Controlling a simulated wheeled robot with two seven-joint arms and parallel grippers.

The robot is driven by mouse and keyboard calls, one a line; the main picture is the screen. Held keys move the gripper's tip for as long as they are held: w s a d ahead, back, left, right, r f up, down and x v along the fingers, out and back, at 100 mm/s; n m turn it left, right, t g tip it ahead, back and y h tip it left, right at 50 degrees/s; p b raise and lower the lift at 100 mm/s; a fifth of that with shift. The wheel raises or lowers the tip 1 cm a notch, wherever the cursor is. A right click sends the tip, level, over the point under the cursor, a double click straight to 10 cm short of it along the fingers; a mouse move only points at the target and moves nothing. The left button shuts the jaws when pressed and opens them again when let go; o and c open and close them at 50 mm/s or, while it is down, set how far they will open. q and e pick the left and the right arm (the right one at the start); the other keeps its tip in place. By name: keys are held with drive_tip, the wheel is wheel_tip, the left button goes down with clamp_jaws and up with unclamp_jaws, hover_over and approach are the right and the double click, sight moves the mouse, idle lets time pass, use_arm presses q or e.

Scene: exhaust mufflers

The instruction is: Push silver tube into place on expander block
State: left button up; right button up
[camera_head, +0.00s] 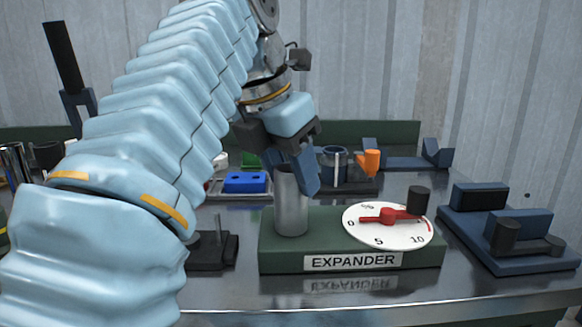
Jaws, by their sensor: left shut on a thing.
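The silver tube (291,208) stands upright at the left end of the green expander block (290,262), left of its dial. Its lower end meets the top of the block; whether it is fully seated I cannot tell. My left gripper (292,172) reaches down from above and is shut on the upper end of the tube, with blue fingers around it. The fingers partly hide the tube's top. My right gripper is not in view.
A white dial (359,228) with a red pointer and dark knob sits on the block's right part. A blue fixture (490,250) stands to the right. A dark stand (225,250) is close left. Behind are a blue tray piece (246,182) and an orange part (371,162).

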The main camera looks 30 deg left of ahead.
use_arm(q)
drive_tip(key=shift+f, duration=0.1)
idle(0.3)
drive_tip(key=o, duration=1.2)
drive_tip(key=p+v, duration=0.7)
drive_tip(key=v, duration=0.5)
